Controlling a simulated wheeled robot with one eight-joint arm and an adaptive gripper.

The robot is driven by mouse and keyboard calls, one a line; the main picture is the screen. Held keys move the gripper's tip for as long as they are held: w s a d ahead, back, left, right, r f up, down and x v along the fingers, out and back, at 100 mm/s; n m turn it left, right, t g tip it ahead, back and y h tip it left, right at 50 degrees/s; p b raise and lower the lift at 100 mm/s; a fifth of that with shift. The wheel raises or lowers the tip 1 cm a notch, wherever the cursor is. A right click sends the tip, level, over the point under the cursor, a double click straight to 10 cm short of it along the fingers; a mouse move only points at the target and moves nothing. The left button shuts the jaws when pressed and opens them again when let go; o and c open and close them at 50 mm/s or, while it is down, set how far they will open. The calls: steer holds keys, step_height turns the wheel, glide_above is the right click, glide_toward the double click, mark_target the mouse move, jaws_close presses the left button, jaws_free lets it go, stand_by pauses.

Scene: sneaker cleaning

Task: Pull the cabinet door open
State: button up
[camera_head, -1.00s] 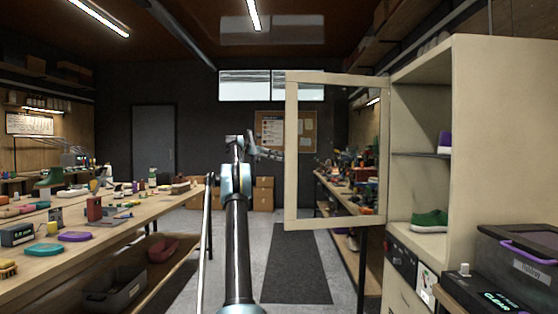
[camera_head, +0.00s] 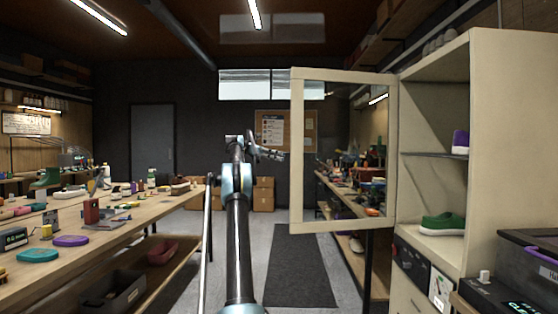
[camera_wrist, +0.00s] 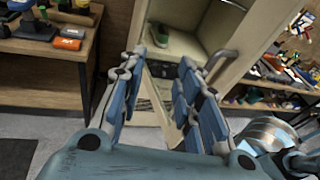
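The cream cabinet (camera_head: 490,140) stands at the right in the head view. Its glass-paned door (camera_head: 297,150) is swung wide open, out to the left of the cabinet. My gripper (camera_head: 268,152) is left of the door's free edge, with a small gap in the picture. In the wrist view my gripper (camera_wrist: 162,60) has its blue-padded fingers spread, with nothing between them. The grey curved door handle (camera_wrist: 224,60) is just right of the right finger, outside the fingers. A green shoe (camera_head: 442,224) and a purple shoe (camera_head: 460,142) are on the cabinet's shelves.
A long workbench (camera_head: 120,236) with shoes and tools runs along the left. Another bench (camera_head: 350,205) stands beyond the door. A dark box (camera_head: 530,265) is at the lower right. The floor with a dark mat (camera_head: 298,265) is clear in the middle.

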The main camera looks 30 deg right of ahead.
steer(key=shift+w, duration=0.5)
steer(key=shift+s, duration=0.1)
